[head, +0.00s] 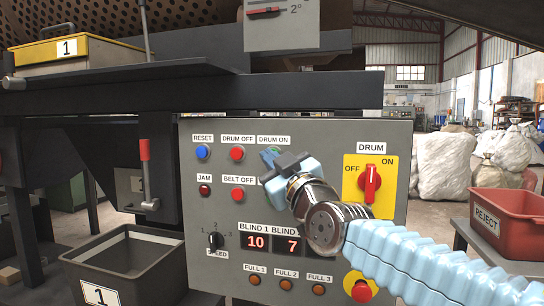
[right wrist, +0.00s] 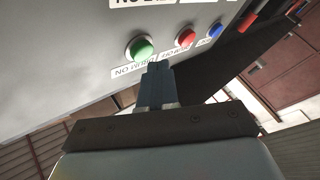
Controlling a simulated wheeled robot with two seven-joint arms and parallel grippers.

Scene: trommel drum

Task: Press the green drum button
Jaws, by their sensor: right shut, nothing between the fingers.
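The green drum button (right wrist: 141,48) shows whole in the right wrist view, above its upside-down DRUM ON label (right wrist: 133,70). In the head view it is mostly hidden behind my right gripper (head: 276,156), under the DRUM ON label (head: 273,140). My right gripper is shut and empty, its fingers pointing at the panel. In the right wrist view the fingertips (right wrist: 156,69) lie just below and right of the button, over the label's edge. I cannot tell whether they touch the panel. My left gripper is not in view.
The grey control panel (head: 220,270) also has a red DRUM OFF button (head: 237,153), a blue RESET button (head: 202,151) and a red drum switch (head: 370,184) on yellow. A grey bin (head: 130,262) stands at left, a red REJECT tray (head: 510,215) at right.

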